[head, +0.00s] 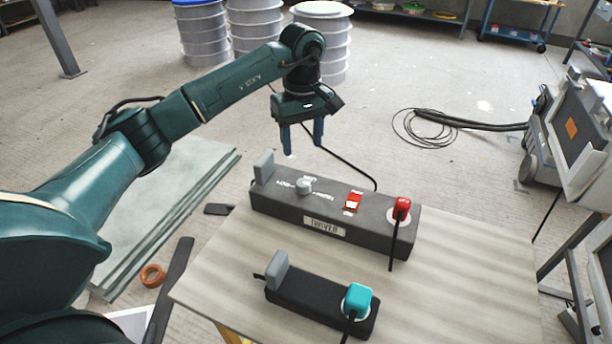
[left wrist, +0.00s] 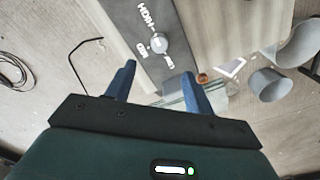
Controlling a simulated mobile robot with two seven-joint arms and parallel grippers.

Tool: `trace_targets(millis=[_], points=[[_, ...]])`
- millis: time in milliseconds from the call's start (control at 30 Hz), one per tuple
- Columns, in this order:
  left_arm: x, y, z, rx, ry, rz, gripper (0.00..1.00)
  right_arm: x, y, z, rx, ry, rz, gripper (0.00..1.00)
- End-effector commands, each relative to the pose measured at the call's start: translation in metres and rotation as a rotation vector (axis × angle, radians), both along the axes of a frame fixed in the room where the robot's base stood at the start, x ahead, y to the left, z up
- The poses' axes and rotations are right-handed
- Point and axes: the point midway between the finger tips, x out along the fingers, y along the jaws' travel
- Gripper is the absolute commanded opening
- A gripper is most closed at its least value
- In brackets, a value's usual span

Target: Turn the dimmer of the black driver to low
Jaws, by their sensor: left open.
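The driver (head: 335,222) is a long dark grey to black box at the far edge of the table. Its dimmer is a round light grey knob (head: 304,185) on top, left of a red rocker switch (head: 353,201). White lettering surrounds the knob, too small to read surely in the head view. In the left wrist view the knob (left wrist: 158,43) shows just beyond the fingertips, with white words around it. My left gripper (head: 303,148) points down, open and empty, above and behind the driver, apart from the knob. My right gripper is out of view.
A red plug (head: 402,208) with a black cord sits at the driver's right end, and a grey block (head: 264,167) at its left end. A smaller black box (head: 320,299) with a teal plug (head: 357,298) lies nearer. The table's right side (head: 470,270) is clear.

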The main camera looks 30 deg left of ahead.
Motion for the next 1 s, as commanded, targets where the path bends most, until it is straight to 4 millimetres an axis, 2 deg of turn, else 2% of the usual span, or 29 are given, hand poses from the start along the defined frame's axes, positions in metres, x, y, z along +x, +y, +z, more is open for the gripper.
trace_targets(millis=[33, 300, 500, 700, 967, 1000], points=[[-0.001, 0.0, -0.012, 0.0, 0.005, 0.0, 0.53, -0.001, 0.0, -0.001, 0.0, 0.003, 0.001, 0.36], [-0.001, -0.001, -0.069, -0.004, 0.005, 0.001, 0.53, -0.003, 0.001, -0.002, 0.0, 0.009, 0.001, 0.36], [-0.001, -0.002, -0.098, -0.005, 0.002, 0.0, 0.53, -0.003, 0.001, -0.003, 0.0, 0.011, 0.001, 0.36], [0.0, -0.001, -0.11, -0.005, 0.0, 0.0, 0.53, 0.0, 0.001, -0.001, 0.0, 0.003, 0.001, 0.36], [0.0, -0.001, -0.111, -0.004, -0.001, 0.0, 0.53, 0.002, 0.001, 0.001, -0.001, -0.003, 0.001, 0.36], [0.0, -0.001, -0.111, -0.004, -0.001, 0.0, 0.5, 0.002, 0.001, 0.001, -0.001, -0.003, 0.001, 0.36]])
